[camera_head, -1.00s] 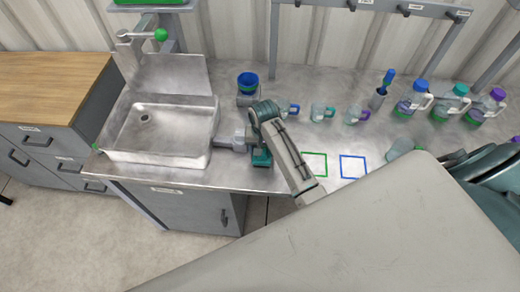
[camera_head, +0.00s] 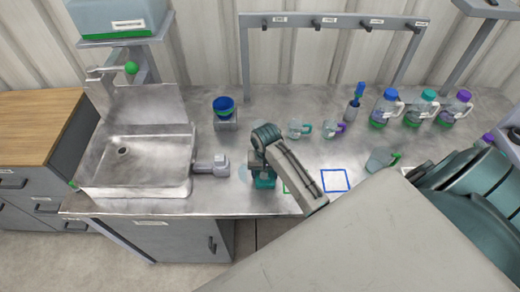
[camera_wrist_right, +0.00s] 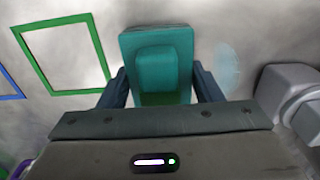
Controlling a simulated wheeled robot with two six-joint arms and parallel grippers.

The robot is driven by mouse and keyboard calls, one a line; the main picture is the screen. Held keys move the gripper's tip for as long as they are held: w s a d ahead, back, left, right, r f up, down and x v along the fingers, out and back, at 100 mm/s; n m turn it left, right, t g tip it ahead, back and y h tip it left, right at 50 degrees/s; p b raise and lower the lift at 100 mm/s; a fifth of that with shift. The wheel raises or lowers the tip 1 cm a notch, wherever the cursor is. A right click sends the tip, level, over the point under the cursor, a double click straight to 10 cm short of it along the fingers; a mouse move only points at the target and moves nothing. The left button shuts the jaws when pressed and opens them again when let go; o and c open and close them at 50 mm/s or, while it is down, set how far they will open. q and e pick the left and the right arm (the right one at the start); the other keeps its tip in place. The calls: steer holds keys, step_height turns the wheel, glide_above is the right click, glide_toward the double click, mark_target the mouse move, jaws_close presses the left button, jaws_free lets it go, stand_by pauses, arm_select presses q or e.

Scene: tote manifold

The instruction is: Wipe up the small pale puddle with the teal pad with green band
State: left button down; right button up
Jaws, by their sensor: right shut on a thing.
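The teal pad (camera_wrist_right: 172,50) with a green band is between the two dark fingers of my right gripper (camera_wrist_right: 160,85), which is shut on it. In the head view the pad (camera_head: 264,182) is low over the steel counter near its front edge; I cannot tell whether it touches. The small pale puddle (camera_wrist_right: 228,68) lies on the counter just right of the pad in the wrist view. In the head view the puddle (camera_head: 245,172) shows faintly left of the pad, apart from it. My left gripper is not in view.
A grey block-shaped fixture (camera_head: 212,166) stands left of the puddle, beside the sink (camera_head: 140,190). Mugs (camera_head: 300,130) and bottles (camera_head: 385,108) stand to the right. A blue outlined square (camera_head: 335,180) is on the counter.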

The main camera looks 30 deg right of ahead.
steer(key=shift+w+a+r, duration=0.1)
steer(key=shift+r, duration=2.95)
steer(key=shift+r, duration=1.5)
